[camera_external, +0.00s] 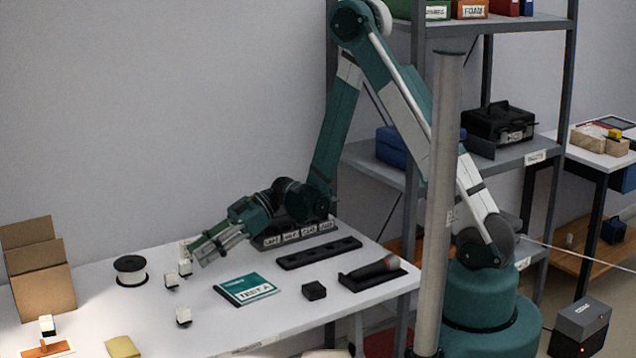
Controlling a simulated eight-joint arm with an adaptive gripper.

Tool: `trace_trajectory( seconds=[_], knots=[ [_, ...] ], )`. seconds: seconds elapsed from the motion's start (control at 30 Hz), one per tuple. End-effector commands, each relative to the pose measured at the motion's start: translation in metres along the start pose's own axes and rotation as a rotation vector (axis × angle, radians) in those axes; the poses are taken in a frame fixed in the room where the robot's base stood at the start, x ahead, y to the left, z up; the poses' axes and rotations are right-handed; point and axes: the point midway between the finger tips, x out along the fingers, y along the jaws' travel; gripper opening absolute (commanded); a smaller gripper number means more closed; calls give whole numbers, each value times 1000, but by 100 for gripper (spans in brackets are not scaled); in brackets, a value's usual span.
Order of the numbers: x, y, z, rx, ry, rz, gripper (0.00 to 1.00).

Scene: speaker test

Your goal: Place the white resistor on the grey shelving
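Several small white blocks with dark ends, which look like the white resistors, stand on the white table. One (185,268) is just beyond my gripper's tips. Others are a little further left (171,281) and nearer the front (183,316). My gripper (197,252) reaches left, low over the table, close to the first block. Whether its fingers are apart or hold anything is too small to tell. The grey shelving (520,152) stands at the right behind my arm, with its middle shelf partly hidden by my arm and a grey pole.
A wire spool (131,270), a teal booklet (245,288), a small black box (314,291), a microphone (375,268) and a dark slotted bar (318,252) lie on the table. A black case (499,121) and a blue box (392,146) occupy the middle shelf. The pole (440,200) stands in front.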

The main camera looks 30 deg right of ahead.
Motion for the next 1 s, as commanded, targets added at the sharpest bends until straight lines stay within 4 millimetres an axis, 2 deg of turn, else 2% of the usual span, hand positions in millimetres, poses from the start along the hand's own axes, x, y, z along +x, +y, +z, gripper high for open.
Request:
trace_trajectory(
  seconds=[0.13,0.57,1.0],
  knots=[
    [9,0,0,0,0,0,32],
    [13,0,1,0,0,0,32],
    [55,-3,4,0,0,-1,32]
  ],
)
